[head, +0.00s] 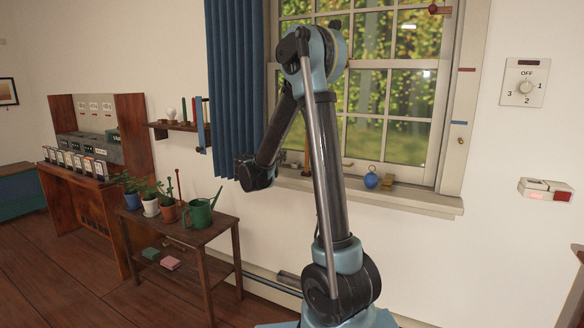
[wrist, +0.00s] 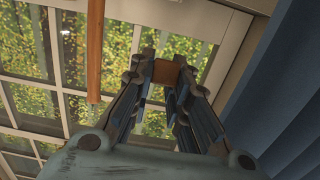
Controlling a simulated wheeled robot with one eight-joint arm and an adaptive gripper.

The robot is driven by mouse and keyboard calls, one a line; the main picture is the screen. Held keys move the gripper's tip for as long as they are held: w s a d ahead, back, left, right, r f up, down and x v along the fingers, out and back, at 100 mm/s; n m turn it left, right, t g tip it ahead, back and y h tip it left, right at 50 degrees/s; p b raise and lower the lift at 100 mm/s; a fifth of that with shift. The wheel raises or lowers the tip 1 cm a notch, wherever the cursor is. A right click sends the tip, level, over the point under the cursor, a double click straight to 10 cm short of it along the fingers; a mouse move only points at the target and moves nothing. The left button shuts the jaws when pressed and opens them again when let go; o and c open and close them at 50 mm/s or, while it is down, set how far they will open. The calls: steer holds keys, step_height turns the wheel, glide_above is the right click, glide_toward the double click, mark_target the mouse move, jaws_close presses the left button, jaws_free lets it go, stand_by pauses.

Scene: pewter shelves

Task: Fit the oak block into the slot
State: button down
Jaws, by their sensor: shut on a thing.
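My gripper (wrist: 166,84) is shut on a small brown wooden block, which I take for the oak block (wrist: 165,72), in the wrist view. The block sits between the fingertips, and only one squarish face of it shows clearly. Window panes and frame lie behind it. In the head view my arm bends over in front of the window, and I cannot make out the gripper or block there. I cannot identify the slot in either view.
An orange-brown rod (wrist: 95,50) hangs left of the fingers in the wrist view, and the blue curtain (wrist: 280,100) is at right. The sill (head: 410,200) carries a blue round object (head: 371,180). A plant table (head: 205,237) stands left.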

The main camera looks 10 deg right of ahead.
glide_above(291, 171)
steer(key=shift+s, duration=0.1)
steer(key=shift+f, duration=0.95)
steer(key=shift+w+d+f, duration=0.1)
steer(key=shift+w+f, duration=0.05)
steer(key=shift+f, duration=1.05)
steer(key=shift+w+f, duration=0.1)
steer(key=shift+f, duration=1.05)
steer(key=shift+f, duration=0.15)
steer(key=c, duration=1.5)
jaws_free()
steer(key=shift+c, duration=0.2)
